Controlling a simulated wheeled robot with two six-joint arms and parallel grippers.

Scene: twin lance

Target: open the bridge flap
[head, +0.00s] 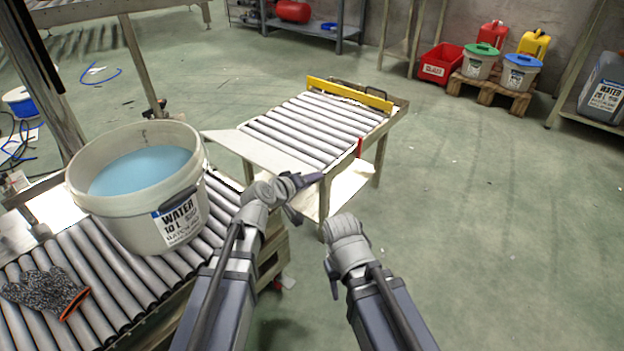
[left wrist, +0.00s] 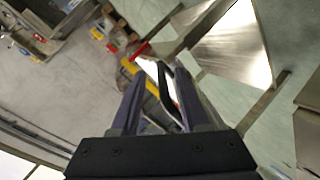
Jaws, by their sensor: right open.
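The bridge flap (head: 262,150) is a pale flat plate at the near end of the far roller table, sloping toward the near conveyor. A bright metal plate, apparently the flap, also shows in the left wrist view (left wrist: 236,45). My left gripper (head: 318,178) is at the flap's right corner, by the table's near right corner. In the left wrist view its fingers (left wrist: 160,95) stand apart, with a thin dark curved strip (left wrist: 164,88) between them; contact is unclear. My right gripper (head: 333,283) hangs lower right, clear of the table, mostly hidden by its wrist.
A white bucket (head: 105,210) of blue liquid and a grey glove (head: 45,291) lie on the near roller conveyor (head: 100,265). A yellow bar (head: 350,94) crosses the far table's end; a red post (head: 360,147) stands at its right edge. Floor at right is clear.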

